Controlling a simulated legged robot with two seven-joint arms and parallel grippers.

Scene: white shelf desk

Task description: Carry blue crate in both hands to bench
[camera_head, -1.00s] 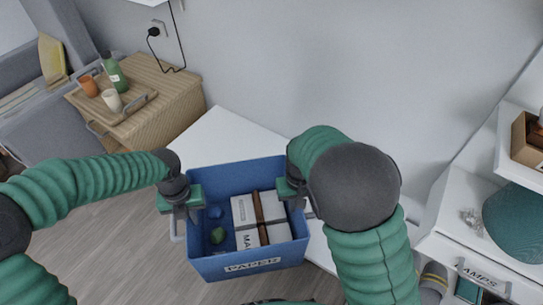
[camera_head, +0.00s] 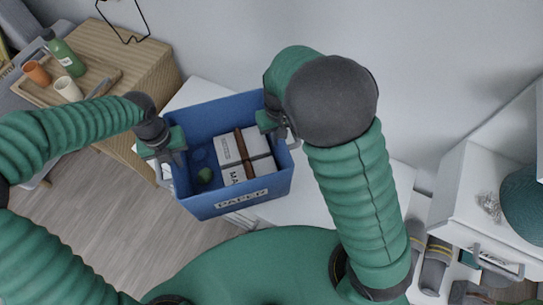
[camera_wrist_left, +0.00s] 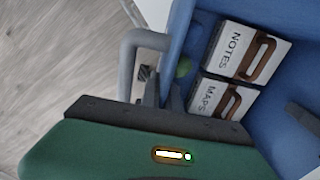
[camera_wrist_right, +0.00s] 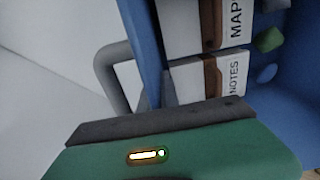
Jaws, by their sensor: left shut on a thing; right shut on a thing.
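The blue crate (camera_head: 200,206), labelled PAPER, is between my two arms in the head view, over or in front of the white bench (camera_head: 310,203); I cannot tell whether it touches it. My left gripper (camera_head: 168,152) is shut on the crate's left side, and the left wrist view shows its fingers (camera_wrist_left: 160,98) at the grey handle (camera_wrist_left: 127,62). My right gripper (camera_head: 279,128) is shut on the opposite side, by the other grey handle (camera_wrist_right: 108,78) in the right wrist view. The crate looks roughly level. The crate's underside is hidden.
Boxes labelled NOTES (camera_wrist_left: 245,50) and MAPS (camera_wrist_left: 222,98) and small round items lie in the crate. A wooden cabinet (camera_head: 140,75) with a tray, bottle and cups stands at left. A white drawer unit (camera_head: 470,190) stands at right. A wall is behind the bench.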

